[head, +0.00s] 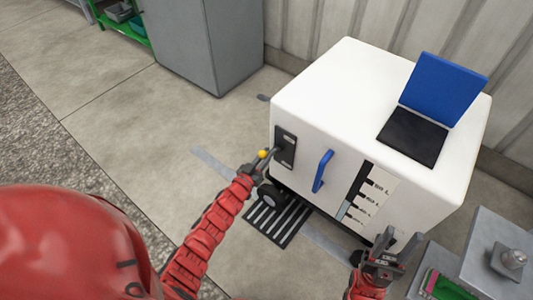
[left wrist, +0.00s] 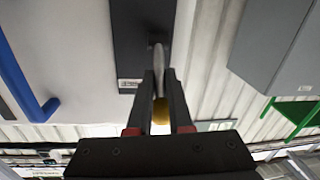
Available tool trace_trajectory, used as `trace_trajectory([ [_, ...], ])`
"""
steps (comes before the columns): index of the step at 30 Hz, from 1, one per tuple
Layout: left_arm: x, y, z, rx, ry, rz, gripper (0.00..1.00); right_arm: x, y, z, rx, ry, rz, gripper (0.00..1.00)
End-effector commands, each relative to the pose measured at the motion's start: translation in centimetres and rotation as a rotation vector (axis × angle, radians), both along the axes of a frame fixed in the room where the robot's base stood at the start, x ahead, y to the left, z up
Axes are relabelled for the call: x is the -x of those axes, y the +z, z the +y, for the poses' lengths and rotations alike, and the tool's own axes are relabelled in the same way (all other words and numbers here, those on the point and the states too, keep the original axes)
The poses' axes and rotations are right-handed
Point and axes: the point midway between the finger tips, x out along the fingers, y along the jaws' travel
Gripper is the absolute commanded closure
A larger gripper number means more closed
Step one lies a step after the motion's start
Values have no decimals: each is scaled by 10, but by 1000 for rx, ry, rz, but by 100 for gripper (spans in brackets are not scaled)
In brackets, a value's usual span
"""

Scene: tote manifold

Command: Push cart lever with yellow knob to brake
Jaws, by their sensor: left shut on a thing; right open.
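The white cart (head: 330,90) stands in the middle of the head view. On its left front side is a dark lever plate (head: 286,148). The lever's yellow knob (head: 263,153) sticks out from it. My left gripper (head: 259,163) is shut on the lever at the knob. In the left wrist view, the knob (left wrist: 160,115) sits between the two dark fingers, and the lever's shaft (left wrist: 158,58) runs up to the dark plate (left wrist: 140,40). The plate's small label is too blurred to read. My right gripper (head: 397,243) is open and empty near the cart's lower right front.
A blue handle (head: 322,171) is on the cart's front, right of the lever. An open blue laptop (head: 443,90) lies on top. A grey cabinet (head: 185,45) stands behind left. A grey box (head: 500,255) is at the lower right. Floor left of the cart is clear.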

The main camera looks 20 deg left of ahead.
Motion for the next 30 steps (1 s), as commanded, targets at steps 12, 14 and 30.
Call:
trace_trajectory([
  [12,-4,12,0,5,-3,-22,100,0,1,0,0,0,0,53],
  [14,-4,13,0,6,-3,-23,100,0,1,0,0,0,0,53],
  [30,-5,17,-2,8,-7,-33,100,0,2,0,0,0,0,53],
])
